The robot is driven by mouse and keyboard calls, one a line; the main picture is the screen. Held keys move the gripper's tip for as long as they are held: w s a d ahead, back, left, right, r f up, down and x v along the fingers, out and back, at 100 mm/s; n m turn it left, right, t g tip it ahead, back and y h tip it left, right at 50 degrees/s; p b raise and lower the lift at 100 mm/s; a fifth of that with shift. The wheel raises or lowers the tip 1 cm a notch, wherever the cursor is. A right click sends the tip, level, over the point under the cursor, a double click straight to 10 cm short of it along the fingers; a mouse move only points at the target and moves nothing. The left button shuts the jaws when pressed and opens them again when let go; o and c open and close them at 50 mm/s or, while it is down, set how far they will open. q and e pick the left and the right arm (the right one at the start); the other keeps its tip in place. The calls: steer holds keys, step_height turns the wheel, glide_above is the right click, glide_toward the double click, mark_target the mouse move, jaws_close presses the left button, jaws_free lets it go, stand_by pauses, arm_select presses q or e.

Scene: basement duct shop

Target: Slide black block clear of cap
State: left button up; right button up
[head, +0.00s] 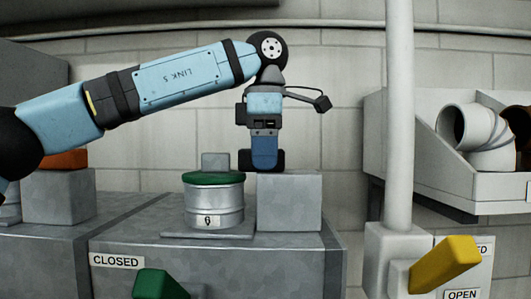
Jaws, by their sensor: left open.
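A black block (244,161) shows at the level of the grey block's top, its left end close to the right edge of the green cap (210,179). Whether it overlaps or touches the cap I cannot tell. The cap sits on a round metal canister with a small label. My left gripper (265,163) points straight down at the black block and is open. Its blue finger hides the block's middle, and dark ends show on both sides. Whether the finger touches it is unclear. My right gripper is not in view.
A grey block (290,202) stands right of the canister (214,206) on the grey metal duct (180,228). A small grey box (215,161) shows above the cap. A white pipe (399,120) rises at the right, beside a bin of elbows. Green and yellow handles are in front.

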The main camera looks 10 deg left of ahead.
mark_target(302, 171)
arm_select(q)
steer(key=c, duration=1.3)
steer(key=d, duration=0.4)
steer(key=w+d, duration=0.1)
steer(key=d, duration=0.1)
jaws_close()
steer(key=shift+a, duration=0.2)
steer(key=o, duration=1.1)
jaws_free()
steer(key=shift+d, duration=0.1)
steer(key=shift+o, duration=1)
steer(key=shift+w+d, duration=0.1)
steer(key=shift+d, duration=0.05)
steer(key=shift+r, duration=0.2)
step_height(302, 171, up, 13)
steer(key=shift+r, duration=0.2)
